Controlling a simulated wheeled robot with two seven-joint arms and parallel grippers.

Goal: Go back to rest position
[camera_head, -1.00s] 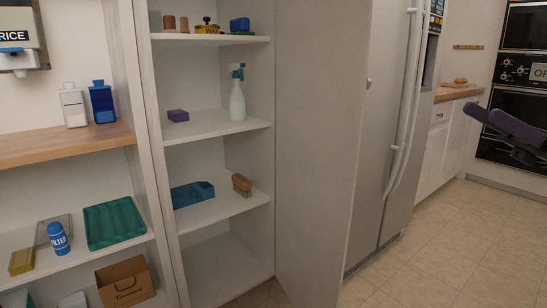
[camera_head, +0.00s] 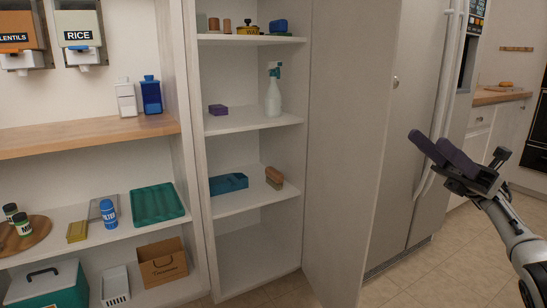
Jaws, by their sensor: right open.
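My right gripper (camera_head: 455,158) is in the right part of the head view, in front of the white fridge (camera_head: 440,100). Its dark jaws are open and nothing is between them. Its arm comes in from the lower right. It is apart from the fridge and the open cabinet door, as far as I can see. My left gripper is not in view.
A tall cabinet stands with its door (camera_head: 352,150) open. Its shelves hold a spray bottle (camera_head: 273,95), a purple block (camera_head: 218,109), a teal box (camera_head: 228,183) and a brush (camera_head: 274,178). Left shelves hold a teal tray (camera_head: 157,204) and a paper bag (camera_head: 162,262). Floor (camera_head: 440,275) shows at lower right.

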